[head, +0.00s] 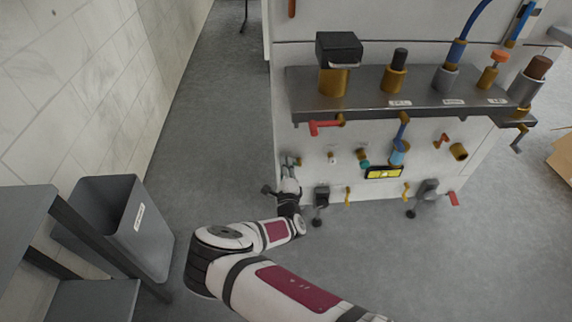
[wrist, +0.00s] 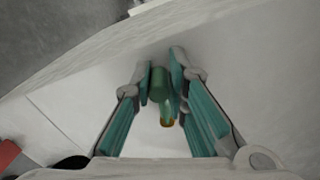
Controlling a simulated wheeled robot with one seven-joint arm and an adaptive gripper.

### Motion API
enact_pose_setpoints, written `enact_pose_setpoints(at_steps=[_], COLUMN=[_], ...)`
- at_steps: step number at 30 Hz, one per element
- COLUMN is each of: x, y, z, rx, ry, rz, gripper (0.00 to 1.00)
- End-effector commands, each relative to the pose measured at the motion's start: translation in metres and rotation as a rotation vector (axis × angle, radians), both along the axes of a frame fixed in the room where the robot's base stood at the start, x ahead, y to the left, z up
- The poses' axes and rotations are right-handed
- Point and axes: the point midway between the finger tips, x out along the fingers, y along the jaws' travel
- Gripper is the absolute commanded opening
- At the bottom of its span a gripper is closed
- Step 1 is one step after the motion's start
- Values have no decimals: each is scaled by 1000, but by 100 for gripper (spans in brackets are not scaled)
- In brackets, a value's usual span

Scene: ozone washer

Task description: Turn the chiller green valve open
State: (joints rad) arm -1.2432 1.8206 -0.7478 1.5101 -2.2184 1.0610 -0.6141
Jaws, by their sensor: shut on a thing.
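The green valve handle (wrist: 158,88) is in the middle of the wrist view, with a small brass part (wrist: 167,123) below it. My gripper (wrist: 160,75) has its two teal-padded fingers on either side of the green handle and is shut on it. In the head view my gripper (head: 288,172) is at the lower left of the machine's white front panel, where a small bit of green (head: 291,161) shows beside it. The fingers hide most of the valve there, and its exact angle is hard to tell.
A red-handled valve (head: 325,127) sits just above, under a grey shelf (head: 360,101) bearing brass and grey fittings. Other valves and a yellow warning label (head: 384,172) are to the right on the panel. A grey bin (head: 125,225) stands at left; the floor between is clear.

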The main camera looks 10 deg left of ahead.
Motion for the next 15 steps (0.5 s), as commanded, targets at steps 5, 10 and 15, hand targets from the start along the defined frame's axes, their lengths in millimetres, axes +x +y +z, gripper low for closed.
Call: enact_pose_setpoints(at_steps=[5,10,15], x=[-2,-2,-2], y=[2,1,1], z=[-10,-14,-15], rx=[-104,-169,-204], ry=[-23,-42,-51], rz=[3,2,0], gripper=[0,0,0])
